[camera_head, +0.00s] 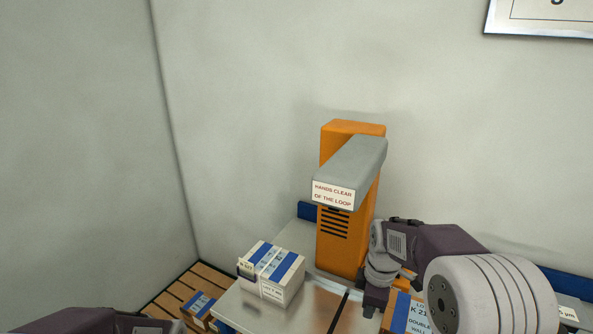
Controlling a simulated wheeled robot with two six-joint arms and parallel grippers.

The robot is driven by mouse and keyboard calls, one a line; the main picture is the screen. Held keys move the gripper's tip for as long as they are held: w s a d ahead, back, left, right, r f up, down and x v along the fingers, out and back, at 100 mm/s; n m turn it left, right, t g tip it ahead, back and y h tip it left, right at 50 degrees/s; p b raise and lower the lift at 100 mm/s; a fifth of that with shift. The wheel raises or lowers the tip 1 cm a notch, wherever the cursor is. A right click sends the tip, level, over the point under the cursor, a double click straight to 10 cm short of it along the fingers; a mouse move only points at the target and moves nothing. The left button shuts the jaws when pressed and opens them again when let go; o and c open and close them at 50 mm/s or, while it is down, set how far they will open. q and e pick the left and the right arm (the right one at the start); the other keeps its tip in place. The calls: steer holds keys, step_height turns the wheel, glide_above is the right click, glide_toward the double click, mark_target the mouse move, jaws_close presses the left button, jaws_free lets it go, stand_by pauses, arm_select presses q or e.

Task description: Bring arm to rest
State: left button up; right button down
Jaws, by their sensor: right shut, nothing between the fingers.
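My right arm comes in from the lower right. Its gripper (374,304) points down at the right side of the orange machine, above the grey bench top, shut with nothing held. It is close to a box with a blue and white label (409,314), partly hidden by my arm; I cannot tell whether they touch. Of my left arm, only a dark link shows at the bottom left edge, and its gripper is out of frame.
The orange machine (340,240) has a grey overhanging head (351,165) with a "hands clear of the loop" sign. A white box with blue bands (272,271) sits on the grey bench (240,309). A wooden slatted pallet (179,289) holds a smaller box (199,306) at left.

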steer(key=s+a+f+m, duration=0.1)
steer(key=s+f+m, duration=0.2)
steer(key=s+m, duration=0.4)
steer(key=s+a+f+m, duration=0.2)
steer(key=s+f+m, duration=0.1)
steer(key=s+m, duration=0.3)
steer(key=shift+s+f+m, duration=0.25)
steer(key=shift+s+m, duration=0.15)
steer(key=shift+s, duration=0.2)
